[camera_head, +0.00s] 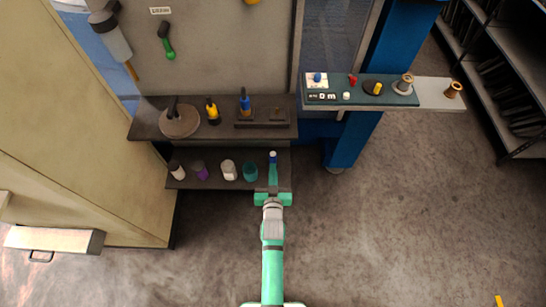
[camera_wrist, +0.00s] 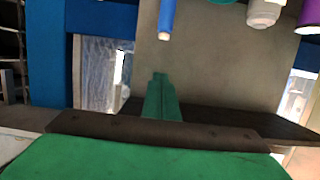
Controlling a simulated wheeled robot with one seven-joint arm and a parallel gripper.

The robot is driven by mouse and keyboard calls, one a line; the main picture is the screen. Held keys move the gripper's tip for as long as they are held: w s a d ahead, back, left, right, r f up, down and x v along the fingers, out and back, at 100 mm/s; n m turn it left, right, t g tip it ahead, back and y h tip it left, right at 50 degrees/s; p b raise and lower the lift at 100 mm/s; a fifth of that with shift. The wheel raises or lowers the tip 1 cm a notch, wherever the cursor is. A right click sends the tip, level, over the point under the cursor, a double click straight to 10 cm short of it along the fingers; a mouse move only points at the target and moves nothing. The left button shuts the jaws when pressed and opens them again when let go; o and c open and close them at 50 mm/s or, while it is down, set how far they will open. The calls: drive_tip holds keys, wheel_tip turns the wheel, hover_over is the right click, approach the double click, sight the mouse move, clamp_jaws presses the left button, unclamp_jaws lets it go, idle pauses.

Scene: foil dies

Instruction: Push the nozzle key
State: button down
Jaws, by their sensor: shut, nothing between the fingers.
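A teal control panel (camera_head: 330,91) stands at the right in the head view. It carries a blue knob on a white plate (camera_head: 317,78), a small red switch (camera_head: 352,79), a small white button (camera_head: 346,96) and a yellow knob (camera_head: 378,88) on a black disc. I cannot tell which of these is the nozzle key. My green gripper (camera_head: 273,183) is shut and empty at the lower shelf, left of and below the panel. Its closed fingers also show in the wrist view (camera_wrist: 162,98). The panel controls are not visible in the wrist view.
The lower shelf (camera_head: 215,183) holds several bottles and a blue white-tipped item (camera_head: 273,157) just beyond my fingers. The upper shelf (camera_head: 155,132) holds tools. Brass fittings (camera_head: 454,90) sit right of the panel. A blue post (camera_head: 352,140) stands below it.

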hover_over(273, 157)
drive_tip(key=s, duration=0.2)
wheel_tip(273, 157, down, 3)
wheel_tip(273, 157, down, 2)
drive_tip(key=shift+w+f, duration=0.1)
drive_tip(key=shift+f, duration=0.6)
